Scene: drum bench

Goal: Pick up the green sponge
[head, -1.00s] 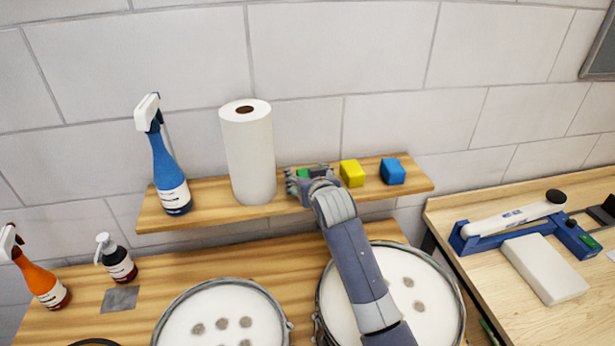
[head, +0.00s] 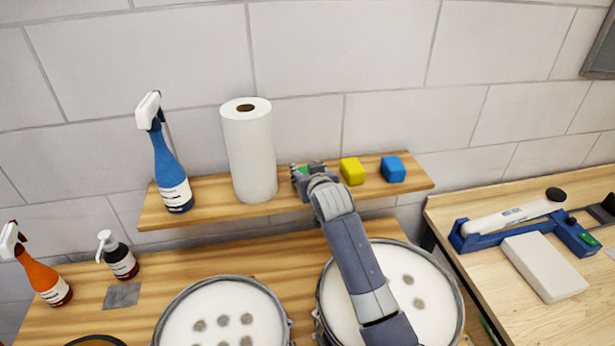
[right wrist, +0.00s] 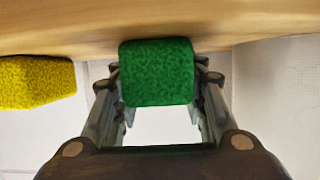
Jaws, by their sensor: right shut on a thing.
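The green sponge (right wrist: 157,72) sits between the two fingers of my right gripper (right wrist: 158,88) in the right wrist view, with a finger against each side. In the head view only a small green patch of the sponge (head: 304,169) shows, and my right gripper (head: 308,178) covers the rest. My right gripper is shut on it at the wooden shelf (head: 225,203), between the paper towel roll and the yellow sponge. I cannot tell whether the sponge still touches the shelf. My left gripper is not in view.
The white paper towel roll (head: 249,150) stands left of my right gripper. A yellow sponge (head: 352,171) lies close on its right, then a blue sponge (head: 393,169). A blue spray bottle (head: 170,170) stands at the shelf's left end. Two drums (head: 225,318) are below.

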